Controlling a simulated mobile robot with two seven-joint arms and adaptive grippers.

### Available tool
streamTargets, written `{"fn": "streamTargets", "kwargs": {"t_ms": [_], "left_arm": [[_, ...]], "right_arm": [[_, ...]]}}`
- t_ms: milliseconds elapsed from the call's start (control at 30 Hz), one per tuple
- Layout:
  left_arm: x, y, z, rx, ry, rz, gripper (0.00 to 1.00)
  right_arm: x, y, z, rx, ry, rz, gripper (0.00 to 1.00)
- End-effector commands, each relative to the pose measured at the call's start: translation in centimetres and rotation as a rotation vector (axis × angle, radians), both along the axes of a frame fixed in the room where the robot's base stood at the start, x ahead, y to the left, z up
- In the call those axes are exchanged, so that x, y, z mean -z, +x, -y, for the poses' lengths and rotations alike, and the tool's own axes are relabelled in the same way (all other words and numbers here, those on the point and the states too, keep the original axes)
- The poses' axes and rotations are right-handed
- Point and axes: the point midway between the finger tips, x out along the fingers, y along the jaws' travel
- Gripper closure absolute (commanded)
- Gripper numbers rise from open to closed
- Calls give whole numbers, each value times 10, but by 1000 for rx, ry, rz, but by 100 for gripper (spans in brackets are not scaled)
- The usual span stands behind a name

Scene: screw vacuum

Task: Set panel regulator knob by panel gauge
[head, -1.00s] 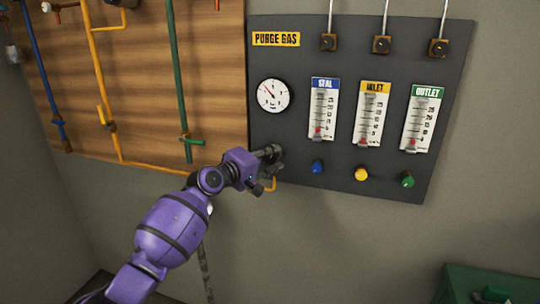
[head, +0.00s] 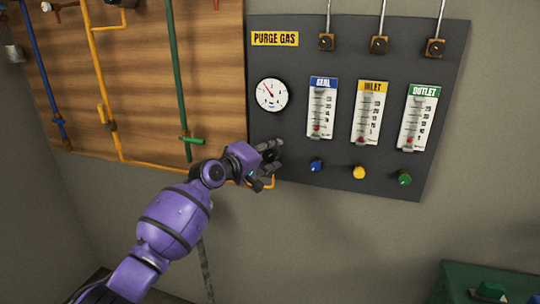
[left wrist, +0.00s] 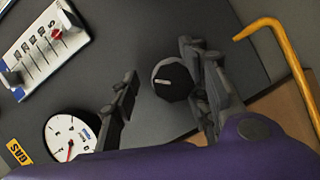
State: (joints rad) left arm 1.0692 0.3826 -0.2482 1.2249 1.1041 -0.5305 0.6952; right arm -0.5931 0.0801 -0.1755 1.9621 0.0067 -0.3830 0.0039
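The dark grey panel (head: 330,225) carries a round white gauge (head: 272,95), whose needle points to the upper left in the head view. The gauge also shows at the lower left of the left wrist view (left wrist: 68,137). The black regulator knob (left wrist: 173,80) has a pale mark on its face. My left gripper (head: 272,160) is at the panel below the gauge and hides most of the knob in the head view. In the left wrist view its fingers (left wrist: 163,92) are spread, with the knob between them, nearer the right finger. Contact is unclear. My right gripper is not in view.
Three flow meters stand right of the gauge: seal (head: 322,110), inlet (head: 369,113) and outlet (head: 417,117). Blue (head: 316,165), yellow (head: 359,172) and green (head: 404,178) knobs sit below them. A yellow pipe (left wrist: 290,80) runs close beside the gripper.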

Motion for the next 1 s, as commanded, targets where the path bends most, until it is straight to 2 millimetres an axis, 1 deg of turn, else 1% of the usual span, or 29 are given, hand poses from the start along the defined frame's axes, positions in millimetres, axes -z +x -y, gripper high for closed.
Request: {"fn": "streamTargets", "kwargs": {"t_ms": [267,333,467,567,900,1000], "left_arm": [[5,0,-1,0,2,-6,59],[5,0,-1,-1,3,-7,59],[6,-5,-5,-1,4,-9,59],[5,-14,-13,-1,3,-7,59],[-6,-68,-57,-1,5,-5,59],[-9,-80,-66,-1,2,-6,59]], "right_arm": [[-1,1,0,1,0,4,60],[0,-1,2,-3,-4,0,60],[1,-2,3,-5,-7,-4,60],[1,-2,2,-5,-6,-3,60],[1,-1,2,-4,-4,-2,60],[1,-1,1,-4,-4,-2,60]]}}
